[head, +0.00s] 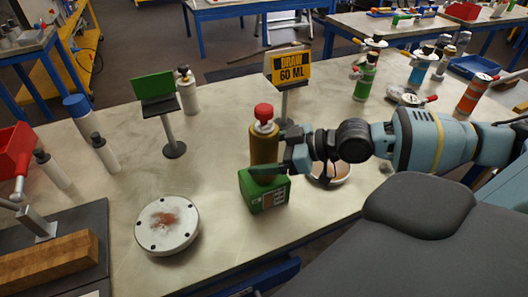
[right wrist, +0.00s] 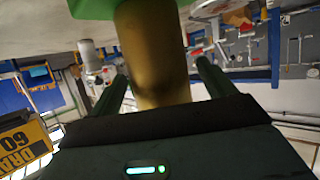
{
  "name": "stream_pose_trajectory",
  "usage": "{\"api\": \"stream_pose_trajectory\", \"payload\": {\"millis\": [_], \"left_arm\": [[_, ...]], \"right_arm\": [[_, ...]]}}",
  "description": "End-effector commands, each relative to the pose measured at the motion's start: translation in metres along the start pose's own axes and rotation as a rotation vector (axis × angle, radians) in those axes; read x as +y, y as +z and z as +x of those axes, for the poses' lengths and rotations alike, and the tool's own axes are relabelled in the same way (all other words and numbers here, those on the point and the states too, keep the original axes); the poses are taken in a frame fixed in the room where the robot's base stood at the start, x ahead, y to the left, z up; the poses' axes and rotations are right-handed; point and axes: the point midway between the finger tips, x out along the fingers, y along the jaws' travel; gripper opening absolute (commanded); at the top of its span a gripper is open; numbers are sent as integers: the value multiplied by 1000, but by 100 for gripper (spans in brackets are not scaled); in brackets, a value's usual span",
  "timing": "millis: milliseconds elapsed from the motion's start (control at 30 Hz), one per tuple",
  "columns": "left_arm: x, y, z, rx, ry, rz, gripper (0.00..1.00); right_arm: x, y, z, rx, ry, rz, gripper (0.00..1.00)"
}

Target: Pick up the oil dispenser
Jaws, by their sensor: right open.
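The oil dispenser, which I take to be the gold cylinder with a red cap (head: 264,141), stands upright on or just behind a green box with a small display (head: 265,192). My right gripper (head: 268,163) reaches in from the right at the height of its lower body. In the right wrist view the gold cylinder (right wrist: 152,50) lies between the two spread fingers of the right gripper (right wrist: 160,82). The jaws are open; whether either finger touches it, I cannot tell. My left gripper is not in view.
A yellow "DRAW 60 ML" sign (head: 291,67) stands behind the dispenser. A round white flange (head: 167,225) lies at front left, and a green sign (head: 154,86) stands behind it. A shallow round dish (head: 330,174) is partly under my right arm. Several bottles stand at the back right.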

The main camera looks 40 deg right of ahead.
Motion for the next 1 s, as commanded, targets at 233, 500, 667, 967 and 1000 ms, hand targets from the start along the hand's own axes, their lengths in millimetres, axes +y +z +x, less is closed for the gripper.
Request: {"api": "stream_pose_trajectory", "payload": {"millis": [233,500,667,967,1000], "left_arm": [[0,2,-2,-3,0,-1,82],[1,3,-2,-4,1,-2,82],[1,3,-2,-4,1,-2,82],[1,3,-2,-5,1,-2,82],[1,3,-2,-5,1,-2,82]], "right_arm": [[0,0,3,0,0,0,82],[0,0,3,0,0,0,60],[0,0,3,0,0,0,39],[0,-1,3,3,0,-1,22],[0,-1,3,3,0,-1,22]]}}
